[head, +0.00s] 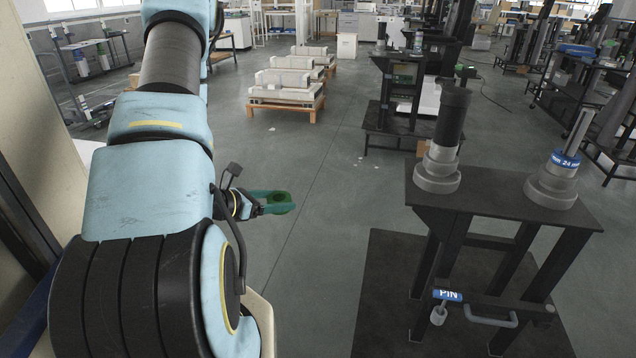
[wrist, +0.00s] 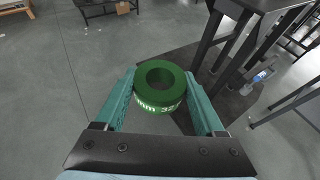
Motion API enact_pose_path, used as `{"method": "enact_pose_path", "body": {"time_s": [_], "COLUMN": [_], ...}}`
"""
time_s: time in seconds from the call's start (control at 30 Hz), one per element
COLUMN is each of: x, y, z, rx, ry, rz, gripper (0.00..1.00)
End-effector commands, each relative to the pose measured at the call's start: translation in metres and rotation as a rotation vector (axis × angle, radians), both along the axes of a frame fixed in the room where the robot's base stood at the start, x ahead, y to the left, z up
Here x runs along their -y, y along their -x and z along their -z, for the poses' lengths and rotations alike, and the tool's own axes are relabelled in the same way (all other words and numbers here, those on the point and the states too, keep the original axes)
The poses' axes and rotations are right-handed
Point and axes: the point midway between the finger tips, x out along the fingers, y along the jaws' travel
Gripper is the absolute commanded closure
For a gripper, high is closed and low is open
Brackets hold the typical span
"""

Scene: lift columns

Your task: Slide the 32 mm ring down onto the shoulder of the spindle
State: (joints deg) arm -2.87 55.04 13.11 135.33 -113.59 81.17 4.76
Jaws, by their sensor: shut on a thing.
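A green ring (wrist: 160,85) marked "mm 32" is between the teal fingers of my gripper (wrist: 160,92), which is shut on it. Its hole faces up toward the wrist camera. In the head view, my gripper (head: 278,202) holds the ring over open floor, left of and apart from the black stand. Two upright posts stand on it. The right one is a thin grey spindle (head: 577,128) on a wide stepped grey base, with a blue collar marked "24" low on it. The left post (head: 451,118) is a thick black cylinder on a grey base. I cannot tell which post the task means.
The black stand (head: 490,189) has bare top between the posts. A blue "PIN" tag (head: 448,295) and a grey handle (head: 491,318) are on its front. Pallets with white blocks (head: 287,92) and a dark machine (head: 400,90) stand farther back. Floor around my gripper is clear.

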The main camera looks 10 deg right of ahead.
Motion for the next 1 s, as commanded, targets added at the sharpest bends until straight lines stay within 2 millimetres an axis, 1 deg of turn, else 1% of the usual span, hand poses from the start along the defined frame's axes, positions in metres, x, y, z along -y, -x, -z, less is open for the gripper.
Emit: {"method": "enact_pose_path", "body": {"time_s": [0.03,0.2,0.53,0.63,1.0], "x": [-0.014,-0.043,-0.088,-0.084,-0.086], "y": [-0.003,-0.009,-0.018,-0.018,-0.018], "z": [0.007,0.023,0.048,0.047,0.047], "rx": [-0.001,0.002,0.0,0.0,0.001], "ry": [0.0,0.0,0.0,-0.001,0.002], "rz": [-0.017,-0.043,-0.087,-0.079,-0.087], "gripper": [0.96,0.96,0.96,0.96,0.96]}}
